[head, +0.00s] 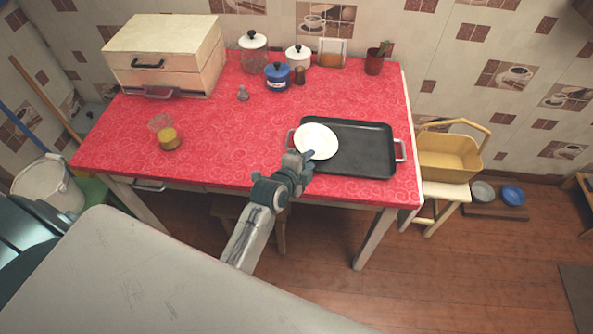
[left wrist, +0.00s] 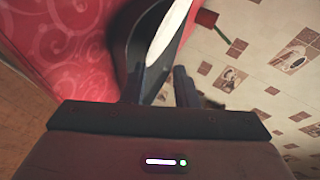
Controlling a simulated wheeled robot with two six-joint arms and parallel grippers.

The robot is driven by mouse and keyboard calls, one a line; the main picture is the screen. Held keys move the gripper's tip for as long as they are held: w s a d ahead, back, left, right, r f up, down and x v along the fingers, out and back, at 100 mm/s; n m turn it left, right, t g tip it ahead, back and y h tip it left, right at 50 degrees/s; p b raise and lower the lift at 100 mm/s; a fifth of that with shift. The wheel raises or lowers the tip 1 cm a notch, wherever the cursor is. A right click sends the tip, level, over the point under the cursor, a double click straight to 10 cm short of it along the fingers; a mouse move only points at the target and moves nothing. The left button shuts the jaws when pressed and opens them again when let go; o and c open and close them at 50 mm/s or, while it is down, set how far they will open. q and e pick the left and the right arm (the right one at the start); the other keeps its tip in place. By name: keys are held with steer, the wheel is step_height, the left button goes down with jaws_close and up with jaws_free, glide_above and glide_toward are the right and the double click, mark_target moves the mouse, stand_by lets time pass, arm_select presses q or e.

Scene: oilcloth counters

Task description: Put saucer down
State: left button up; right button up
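The white saucer (head: 316,141) lies over the left end of the black tray (head: 365,165), which stands on the red counter; I cannot tell if it rests flat on the tray. My left gripper (head: 301,158) is at the saucer's near left edge. In the left wrist view, the two fingers (left wrist: 160,84) stand apart with a gap between them, and the saucer (left wrist: 168,32) shows edge-on just beyond the fingertips. The left gripper looks open. My right gripper is in neither view.
The red-covered counter (head: 225,140) is clear in its middle. A jar of yellow stuff (head: 168,140) stands at left. A blue pot (head: 277,78), canisters and a wooden box (head: 165,50) stand at the back. A yellow basket (head: 448,158) is right of the counter.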

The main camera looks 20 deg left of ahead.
arm_select(q)
steer(key=b+v, duration=0.1)
steer(key=v, duration=0.7)
